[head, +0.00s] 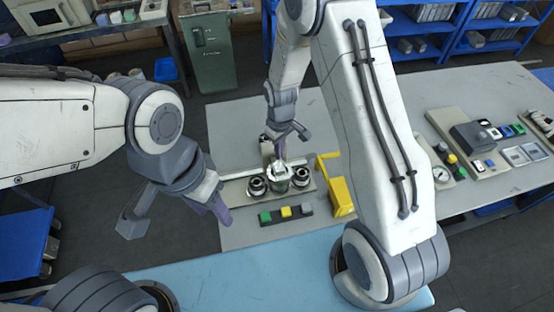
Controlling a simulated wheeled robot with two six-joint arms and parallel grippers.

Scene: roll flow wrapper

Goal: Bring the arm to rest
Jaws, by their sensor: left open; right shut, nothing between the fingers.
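My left gripper (215,203) hangs at the left, its purple fingertips beside the left edge of the grey table. It is open, with nothing seen in it, though the gap between the fingers is hard to make out. My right gripper (280,150) points down at the middle of the table. It is shut and empty, its tips just above or behind a pale-topped round part (279,172) in the picture. Whether they touch it I cannot tell. My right upper arm crosses the right half of the view and hides part of the table.
Black round rollers (257,186) flank the pale-topped part. A button strip (286,215) with green, yellow and grey blocks lies in front. A yellow bracket (341,196) stands right of it. A gauge (440,174) and control boxes (473,139) stand farther right.

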